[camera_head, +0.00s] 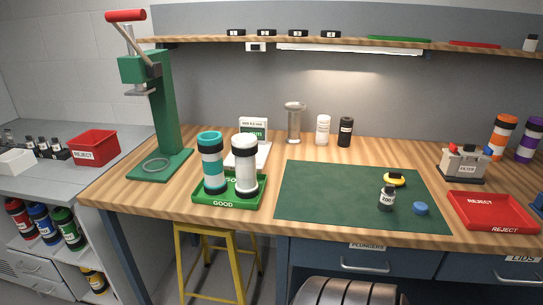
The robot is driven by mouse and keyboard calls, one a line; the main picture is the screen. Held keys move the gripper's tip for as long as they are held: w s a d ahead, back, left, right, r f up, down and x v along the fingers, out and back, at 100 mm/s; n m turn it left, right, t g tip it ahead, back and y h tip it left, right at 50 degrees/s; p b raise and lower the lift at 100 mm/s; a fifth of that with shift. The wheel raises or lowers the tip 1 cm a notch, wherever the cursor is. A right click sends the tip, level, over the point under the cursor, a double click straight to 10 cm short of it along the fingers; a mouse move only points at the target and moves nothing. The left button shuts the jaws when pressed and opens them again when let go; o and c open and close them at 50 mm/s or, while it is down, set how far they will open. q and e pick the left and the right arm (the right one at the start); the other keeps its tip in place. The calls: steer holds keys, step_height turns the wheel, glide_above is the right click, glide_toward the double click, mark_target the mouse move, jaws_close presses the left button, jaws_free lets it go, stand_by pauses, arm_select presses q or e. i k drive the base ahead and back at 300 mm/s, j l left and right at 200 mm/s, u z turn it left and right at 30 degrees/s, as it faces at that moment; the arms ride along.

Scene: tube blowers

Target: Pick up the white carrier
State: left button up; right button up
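The white carrier (245,163), a white cylinder with a dark band near its bottom, stands upright in the green GOOD tray (222,204) at the front left of the wooden bench. A teal carrier (212,163) with dark and white bands stands upright close to its left in the same tray. Neither of my grippers is in view.
A green press (170,115) with a red handle stands left of the tray. A scale (250,152) is behind the carriers. A red REJECT tray (495,226) is at the right.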

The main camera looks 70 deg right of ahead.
mark_target(244, 147)
steer(key=z, duration=1.8)
